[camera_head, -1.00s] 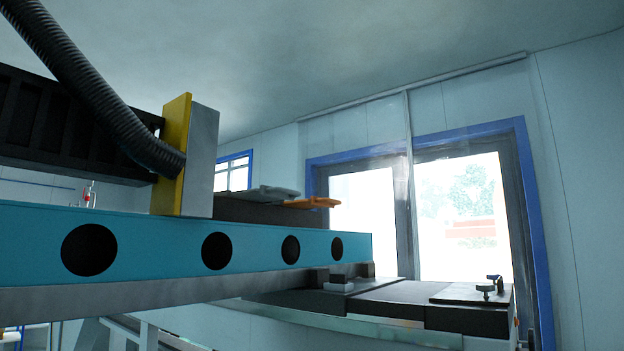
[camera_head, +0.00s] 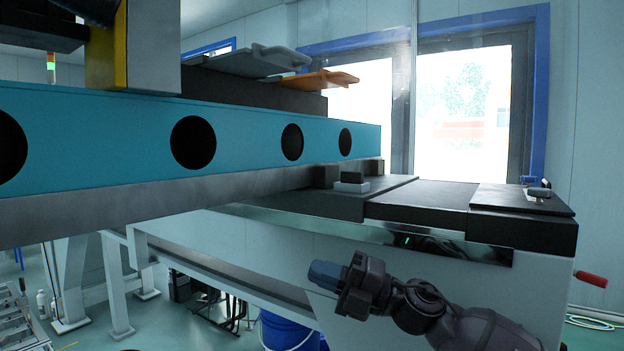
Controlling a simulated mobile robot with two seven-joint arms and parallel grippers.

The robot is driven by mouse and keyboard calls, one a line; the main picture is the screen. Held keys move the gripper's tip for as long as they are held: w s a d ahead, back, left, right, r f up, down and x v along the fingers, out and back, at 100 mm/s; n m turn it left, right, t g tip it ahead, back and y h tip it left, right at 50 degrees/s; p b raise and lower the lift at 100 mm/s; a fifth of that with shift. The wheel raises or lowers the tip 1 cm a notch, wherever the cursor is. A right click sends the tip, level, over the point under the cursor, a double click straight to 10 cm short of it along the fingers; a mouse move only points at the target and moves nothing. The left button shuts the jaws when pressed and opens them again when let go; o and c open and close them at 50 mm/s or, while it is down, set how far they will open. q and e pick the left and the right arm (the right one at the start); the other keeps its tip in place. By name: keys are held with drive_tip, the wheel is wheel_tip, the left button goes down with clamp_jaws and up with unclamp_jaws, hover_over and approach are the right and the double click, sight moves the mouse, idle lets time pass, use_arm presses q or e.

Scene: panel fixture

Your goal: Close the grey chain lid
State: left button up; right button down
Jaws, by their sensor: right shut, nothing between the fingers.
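A grey flat lid-like piece with a narrow tab (camera_head: 250,62) lies on top of a dark box behind the blue beam, at the upper middle. It looks like the grey chain lid; its hinge and how far it stands open cannot be made out. An orange piece of similar shape (camera_head: 318,81) sits right beside it. My right gripper (camera_head: 325,274) is low in front of the machine's pale side panel, pointing left. It is shut and empty, well below and apart from the grey piece. My left gripper is out of view.
The long blue beam (camera_head: 258,140) with round holes crosses the left and middle, between me and the grey piece. A blue bucket (camera_head: 290,331) stands on the floor below.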

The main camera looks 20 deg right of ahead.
wheel_tip(320, 180, up, 12)
drive_tip(key=s+a+n+g+h, duration=0.1)
drive_tip(key=n+g, duration=0.3)
drive_tip(key=n, duration=0.3)
drive_tip(key=n+t+h+p, duration=0.1)
drive_tip(key=n+t+h, duration=0.3)
drive_tip(key=t+h, duration=0.3)
approach(298, 53)
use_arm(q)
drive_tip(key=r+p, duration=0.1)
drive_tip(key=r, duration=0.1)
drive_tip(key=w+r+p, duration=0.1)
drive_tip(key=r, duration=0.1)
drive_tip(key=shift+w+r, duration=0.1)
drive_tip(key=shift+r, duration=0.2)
use_arm(e)
drive_tip(key=shift+g+h, duration=0.4)
drive_tip(key=shift+h, duration=0.1)
drive_tip(key=x, duration=0.5)
drive_tip(key=r+x, duration=0.1)
drive_tip(key=x, duration=0.1)
drive_tip(key=shift+w+a, duration=0.2)
drive_tip(key=shift+a, duration=0.1)
